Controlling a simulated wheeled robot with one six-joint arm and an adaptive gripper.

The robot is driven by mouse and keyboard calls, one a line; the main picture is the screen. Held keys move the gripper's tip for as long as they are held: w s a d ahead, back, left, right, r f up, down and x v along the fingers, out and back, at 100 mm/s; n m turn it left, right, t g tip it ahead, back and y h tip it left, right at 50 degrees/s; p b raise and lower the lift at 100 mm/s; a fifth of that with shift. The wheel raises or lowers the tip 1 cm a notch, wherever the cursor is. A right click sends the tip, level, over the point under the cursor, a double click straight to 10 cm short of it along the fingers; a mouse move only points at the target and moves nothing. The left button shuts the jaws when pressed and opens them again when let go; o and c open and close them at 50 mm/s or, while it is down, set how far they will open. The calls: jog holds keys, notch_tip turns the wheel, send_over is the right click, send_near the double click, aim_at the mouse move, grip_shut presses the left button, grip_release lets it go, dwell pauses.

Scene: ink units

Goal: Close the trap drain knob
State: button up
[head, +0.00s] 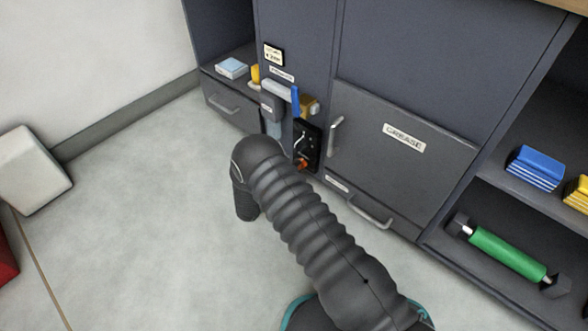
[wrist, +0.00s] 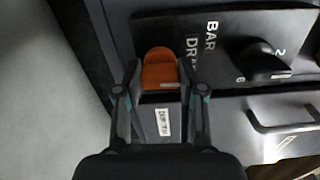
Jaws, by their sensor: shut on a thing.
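The orange trap drain knob (wrist: 160,70) shows in the wrist view, rounded at its top end. My gripper (wrist: 159,76) has one finger on each side of it and is shut on it. A dark block with a small white label (wrist: 163,122) lies between the fingers, nearer the wrist. In the head view the orange knob (head: 301,163) is small, low on the cabinet front below a dark panel (head: 306,138). My arm hides part of that area, and my fingertips cannot be made out there. The knob's exact turn angle is unclear.
A black dial (wrist: 263,66) stands on the lettered plate right of the knob. A drawer handle (wrist: 280,118) sticks out at lower right. The grease door (head: 400,150) and blue lever (head: 295,98) are close by. Open floor (head: 130,210) lies left.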

jog(key=shift+n, duration=0.4)
jog(key=o, duration=1.1)
jog(key=shift+o, duration=0.2)
jog(key=v, duration=1.2)
